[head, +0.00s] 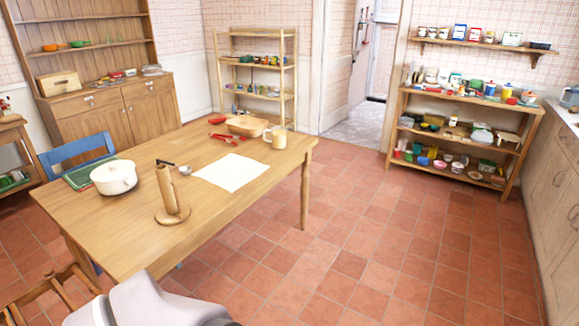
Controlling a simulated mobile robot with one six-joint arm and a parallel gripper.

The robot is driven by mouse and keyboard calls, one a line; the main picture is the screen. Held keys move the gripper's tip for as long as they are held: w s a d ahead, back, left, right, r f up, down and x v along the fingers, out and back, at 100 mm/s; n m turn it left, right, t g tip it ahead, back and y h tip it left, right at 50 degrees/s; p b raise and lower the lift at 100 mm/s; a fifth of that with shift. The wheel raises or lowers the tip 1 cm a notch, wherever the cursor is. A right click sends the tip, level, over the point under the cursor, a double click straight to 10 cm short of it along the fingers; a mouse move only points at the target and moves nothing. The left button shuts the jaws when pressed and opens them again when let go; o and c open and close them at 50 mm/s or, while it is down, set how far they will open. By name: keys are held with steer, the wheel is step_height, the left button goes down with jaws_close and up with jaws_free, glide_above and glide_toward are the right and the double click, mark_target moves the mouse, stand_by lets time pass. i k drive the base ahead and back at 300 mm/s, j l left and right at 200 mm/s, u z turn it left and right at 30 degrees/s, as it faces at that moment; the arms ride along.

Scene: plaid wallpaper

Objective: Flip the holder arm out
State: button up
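The wooden holder (167,190) stands on the near part of the wooden table (110,232), close to its front edge. It has a round base and a stout, slightly leaning wooden upright. A short dark piece (165,162) sticks out sideways at its top. I cannot tell whether this piece is the holder arm or which way the arm is folded. My gripper is not in view. Only a pale, blurred part of my own body shows at the bottom edge.
A white pot (114,178) stands left of the holder, with a white sheet (231,172) to its right and a ladle (185,170) behind. A wooden chair (45,300) is near left. Floor right of the table is clear.

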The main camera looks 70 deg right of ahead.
mark_target(175, 182)
steer(key=z, duration=1.4)
steer(key=i+l+z, duration=0.1)
steer(key=i, duration=0.45)
steer(key=i+l+z, duration=0.1)
steer(key=i, duration=0.45)
steer(key=l, duration=0.1)
